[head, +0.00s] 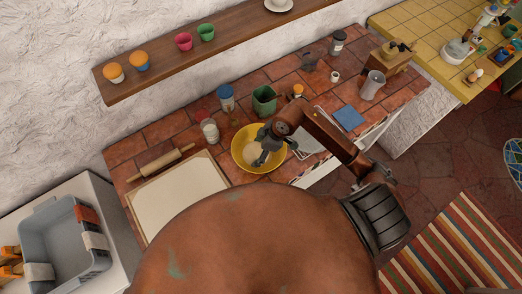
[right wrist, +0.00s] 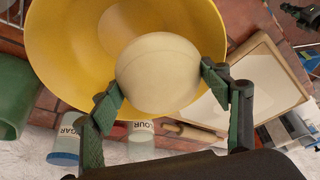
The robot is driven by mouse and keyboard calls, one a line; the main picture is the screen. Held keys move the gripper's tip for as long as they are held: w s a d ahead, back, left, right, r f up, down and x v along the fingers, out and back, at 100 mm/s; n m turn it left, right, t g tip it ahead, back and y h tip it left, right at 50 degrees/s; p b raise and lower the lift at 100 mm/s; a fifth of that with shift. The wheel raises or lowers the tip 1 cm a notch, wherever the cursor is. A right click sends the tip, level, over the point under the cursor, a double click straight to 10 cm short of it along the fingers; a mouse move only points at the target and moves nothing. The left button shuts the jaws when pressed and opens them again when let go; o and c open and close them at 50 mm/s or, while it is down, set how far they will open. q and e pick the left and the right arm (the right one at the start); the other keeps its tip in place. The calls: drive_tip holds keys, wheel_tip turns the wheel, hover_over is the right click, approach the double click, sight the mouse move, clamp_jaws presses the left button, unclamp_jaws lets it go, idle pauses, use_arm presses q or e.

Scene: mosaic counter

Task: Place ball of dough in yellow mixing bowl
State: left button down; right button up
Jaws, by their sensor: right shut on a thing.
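The ball of dough (right wrist: 158,74) is pale and round. My right gripper (right wrist: 163,90) is shut on it, with one green-padded finger at each side. In the right wrist view the ball shows in front of the yellow mixing bowl (right wrist: 60,45). In the head view the bowl (head: 240,144) stands on the tiled counter, and the dough (head: 252,153) shows within its rim beside my right gripper (head: 264,152). I cannot tell whether the dough touches the bowl's bottom. My left gripper is not clearly in view.
A pastry board (head: 175,195) and a rolling pin (head: 160,162) lie left of the bowl. A green pitcher (head: 264,101), a blue-lidded jar (head: 226,98) and a white jar (head: 210,130) stand close behind it. A blue cloth (head: 349,116) lies further right.

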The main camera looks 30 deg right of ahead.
drive_tip(key=f, duration=0.1)
drive_tip(key=w+d+f, duration=0.2)
drive_tip(key=shift+d+f, duration=0.1)
drive_tip(key=shift+f, duration=0.2)
drive_tip(key=shift+w+d+f+p, duration=0.15)
drive_tip(key=shift+f+p, duration=0.5)
drive_tip(key=shift+f, duration=1.15)
drive_tip(key=shift+f, duration=0.1)
drive_tip(key=o, duration=1.5)
drive_tip(key=shift+c, duration=0.2)
drive_tip(key=b+v, duration=0.1)
drive_tip(key=v, duration=1.1)
